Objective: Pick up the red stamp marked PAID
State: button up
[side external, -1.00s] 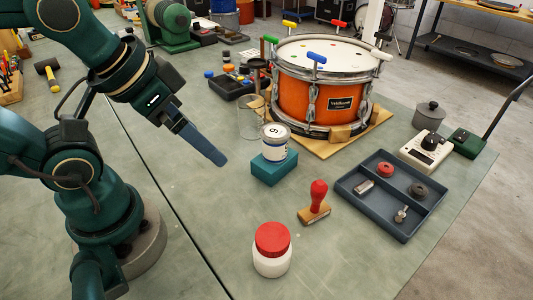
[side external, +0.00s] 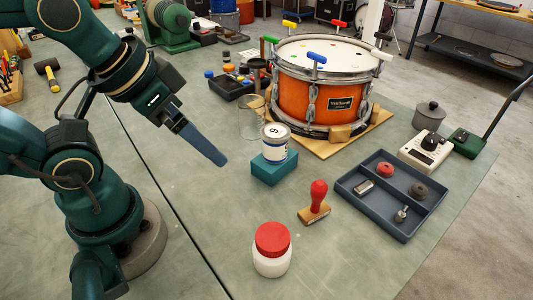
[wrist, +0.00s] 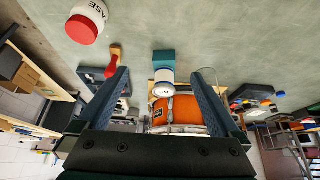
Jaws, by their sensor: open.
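The stamp (side external: 317,204) has a red knob handle on a wooden base. It stands upright on the bench, between the red-lidded jar and the grey tray; no PAID marking is readable. It also shows in the wrist view (wrist: 113,62), just beyond the tip of one finger. My gripper (side external: 222,161) is above the bench, to the left of the stamp and apart from it. In the wrist view my gripper (wrist: 166,85) has its two blue fingers wide apart with nothing held between them.
A white jar with red lid (side external: 272,250) stands in front. A can (side external: 275,142) sits on a teal block (side external: 274,167). A divided grey tray (side external: 348,187) holds small parts at right. An orange drum (side external: 318,100) stands behind. Bare bench lies left of the stamp.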

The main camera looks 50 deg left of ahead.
jog(key=c, duration=0.5)
jog(key=shift+c, duration=0.2)
